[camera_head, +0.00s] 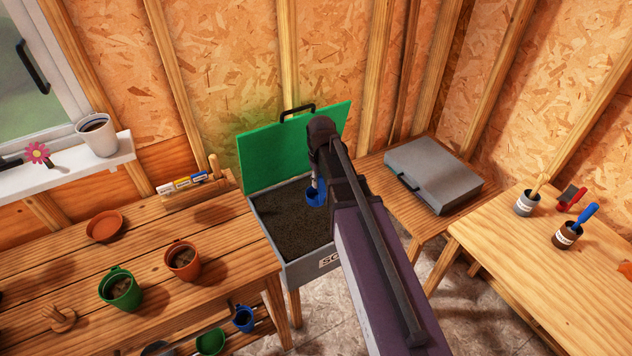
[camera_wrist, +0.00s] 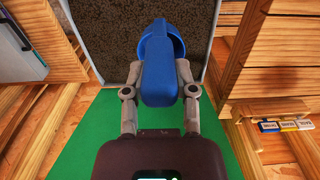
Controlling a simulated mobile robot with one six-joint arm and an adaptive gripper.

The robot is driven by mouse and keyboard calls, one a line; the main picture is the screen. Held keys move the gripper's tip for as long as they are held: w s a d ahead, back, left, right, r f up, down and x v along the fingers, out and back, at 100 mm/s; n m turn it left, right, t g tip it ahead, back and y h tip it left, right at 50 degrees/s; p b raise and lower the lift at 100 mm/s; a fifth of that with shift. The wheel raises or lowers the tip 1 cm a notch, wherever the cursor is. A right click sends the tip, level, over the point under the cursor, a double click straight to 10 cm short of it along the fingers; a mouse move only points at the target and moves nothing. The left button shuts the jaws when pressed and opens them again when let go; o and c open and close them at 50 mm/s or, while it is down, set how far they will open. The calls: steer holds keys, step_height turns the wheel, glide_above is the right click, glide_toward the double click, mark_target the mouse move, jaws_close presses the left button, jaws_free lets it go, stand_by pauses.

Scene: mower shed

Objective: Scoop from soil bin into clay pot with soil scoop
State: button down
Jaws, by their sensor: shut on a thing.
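The soil bin (camera_head: 326,263) is a grey box with its green lid (camera_head: 262,160) raised, full of dark soil (camera_head: 290,222). The blue soil scoop (camera_head: 316,194) is over the soil; whether it touches the soil I cannot tell. In the wrist view my gripper (camera_wrist: 158,92) is shut on the blue scoop (camera_wrist: 160,70), with the scoop's bowl pointing away from me. The inside of the bowl is partly hidden. A clay pot (camera_head: 183,260) stands on the wooden bench left of the bin, with dark contents showing inside.
A green pot (camera_head: 120,290), a clay saucer (camera_head: 106,227) and a wooden hand (camera_head: 60,318) are on the left bench (camera_head: 215,222). A grey case (camera_head: 435,173) lies on a table right of the bin. The raised lid stands behind the bin.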

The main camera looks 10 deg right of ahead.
steer(key=shift+w+f, duration=0.1)
steer(key=w+d+f+b, duration=0.1)
steer(key=w+f+b, duration=1.2)
steer(key=f+b, duration=0.1)
steer(key=shift+w+d+f+b, duration=0.2)
steer(key=shift+w+f+b, duration=0.1)
steer(key=shift+f+b, duration=0.15)
steer(key=shift+f, duration=0.15)
step_height(320, 180, down, 10)
steer(key=b, duration=1.1)
steer(key=shift+f, duration=0.2)
stand_by(0.3)
steer(key=shift+r, duration=0.2)
stand_by(1.2)
